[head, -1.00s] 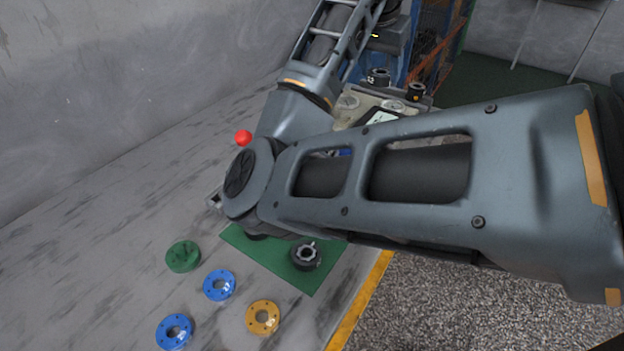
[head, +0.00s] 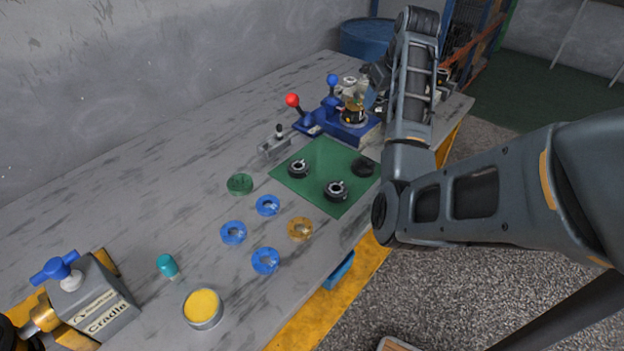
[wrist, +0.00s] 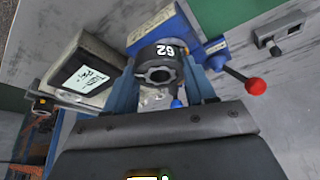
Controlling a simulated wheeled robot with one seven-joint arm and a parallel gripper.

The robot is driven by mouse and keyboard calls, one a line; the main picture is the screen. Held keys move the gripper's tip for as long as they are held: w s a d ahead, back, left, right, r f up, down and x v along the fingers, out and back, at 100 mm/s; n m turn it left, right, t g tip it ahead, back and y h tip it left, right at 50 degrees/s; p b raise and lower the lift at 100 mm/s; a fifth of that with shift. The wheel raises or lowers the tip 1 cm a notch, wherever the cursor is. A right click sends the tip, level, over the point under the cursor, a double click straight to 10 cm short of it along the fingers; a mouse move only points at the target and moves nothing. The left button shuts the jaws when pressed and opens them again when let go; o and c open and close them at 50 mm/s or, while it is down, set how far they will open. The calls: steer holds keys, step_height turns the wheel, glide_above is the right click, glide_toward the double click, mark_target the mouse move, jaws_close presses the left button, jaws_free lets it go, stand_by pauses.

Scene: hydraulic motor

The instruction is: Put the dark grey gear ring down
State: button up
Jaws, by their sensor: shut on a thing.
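The dark grey gear ring (wrist: 155,52), with a white number on its side and a toothed bore, is between the two fingers of my gripper (wrist: 158,70) in the wrist view. My gripper is shut on it. Behind it in that view is a blue fixture (wrist: 181,29), which also shows in the head view (head: 362,134) at the far end of the bench. The gap between ring and fixture cannot be judged. In the head view my gripper is largely hidden by the arm near the fixture.
A green mat (head: 322,160) carries several dark ring parts (head: 336,190). Blue, orange (head: 300,229) and green (head: 240,184) flanges lie left of and in front of it. A red-knobbed lever (head: 293,101) stands beside the fixture. A display box (wrist: 84,72) shows in the wrist view. The bench's left middle is clear.

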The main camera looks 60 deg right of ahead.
step_height(320, 180, down, 2)
steer(key=w+a, duration=0.1)
steer(key=a, duration=0.2)
steer(key=p, duration=0.1)
glide_above(326, 148)
steer(key=s+a, duration=0.1)
steer(key=shift+n, duration=0.4)
step_height(326, 148, down, 6)
steer(key=shift+s+f, duration=0.1)
steer(key=shift+f, duration=0.05)
steer(key=shift+f+p, duration=0.4)
steer(key=shift+f, duration=1.6)
steer(key=shift+f, duration=0.15)
steer(key=o, duration=1.3)
steer(key=v, duration=1.2)
steer(key=shift+s, duration=0.15)
steer(key=shift+d, duration=0.1)
